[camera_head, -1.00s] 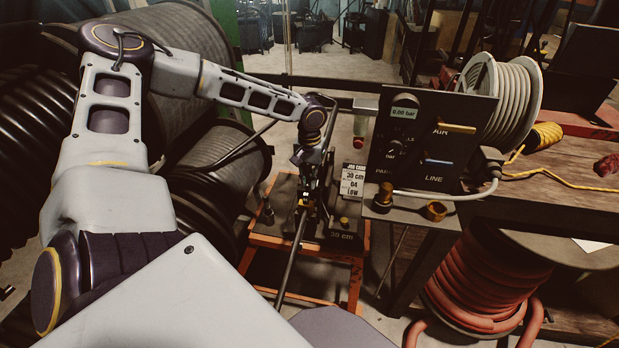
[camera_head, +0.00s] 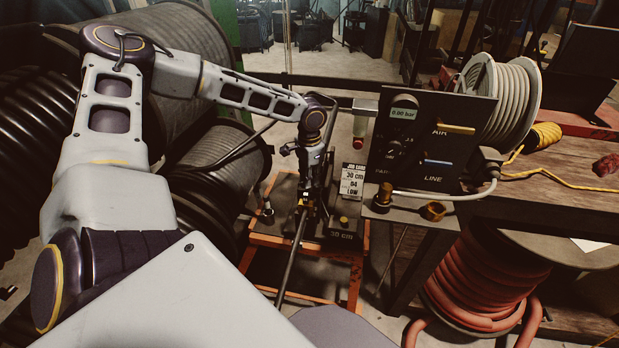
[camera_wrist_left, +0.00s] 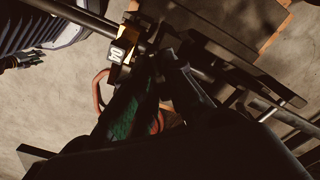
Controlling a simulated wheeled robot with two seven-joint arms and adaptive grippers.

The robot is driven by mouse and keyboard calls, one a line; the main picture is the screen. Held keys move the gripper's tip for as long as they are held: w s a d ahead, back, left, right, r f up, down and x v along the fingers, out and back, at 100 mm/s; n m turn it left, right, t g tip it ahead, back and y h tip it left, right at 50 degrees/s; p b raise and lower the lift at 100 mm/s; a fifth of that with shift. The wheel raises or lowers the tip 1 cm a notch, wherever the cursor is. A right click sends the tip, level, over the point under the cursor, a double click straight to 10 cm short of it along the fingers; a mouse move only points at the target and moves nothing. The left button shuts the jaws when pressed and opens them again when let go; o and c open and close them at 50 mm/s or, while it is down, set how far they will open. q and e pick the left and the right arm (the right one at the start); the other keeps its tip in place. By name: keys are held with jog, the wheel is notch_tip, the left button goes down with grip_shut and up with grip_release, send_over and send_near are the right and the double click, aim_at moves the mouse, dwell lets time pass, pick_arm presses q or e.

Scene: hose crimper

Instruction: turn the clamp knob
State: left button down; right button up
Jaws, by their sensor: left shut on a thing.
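My left gripper (camera_head: 305,196) points down at the yellow clamp on the long dark hose or rod (camera_head: 288,262) at the orange-framed stand. In the left wrist view my gripper's dark fingers (camera_wrist_left: 157,62) are close together beside the yellow clamp block (camera_wrist_left: 122,46), which carries a small white number label. The fingers are shut on the clamp knob, which is mostly hidden between them and in shadow. The hose or rod (camera_wrist_left: 75,14) runs through the clamp block. My right gripper is in neither view.
The black control panel (camera_head: 432,140), reading 0.00 bar, stands just right of my gripper. A job card (camera_head: 352,180) stands between them. Large black hose reels (camera_head: 215,160) crowd the left. A red hose coil (camera_head: 480,280) sits at lower right.

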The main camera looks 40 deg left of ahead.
pick_arm(q)
jog(key=shift+m, duration=1.1)
jog(key=c, duration=1.5)
grip_release()
jog(key=shift+r, duration=6)
jog(key=shift+f, duration=0.1)
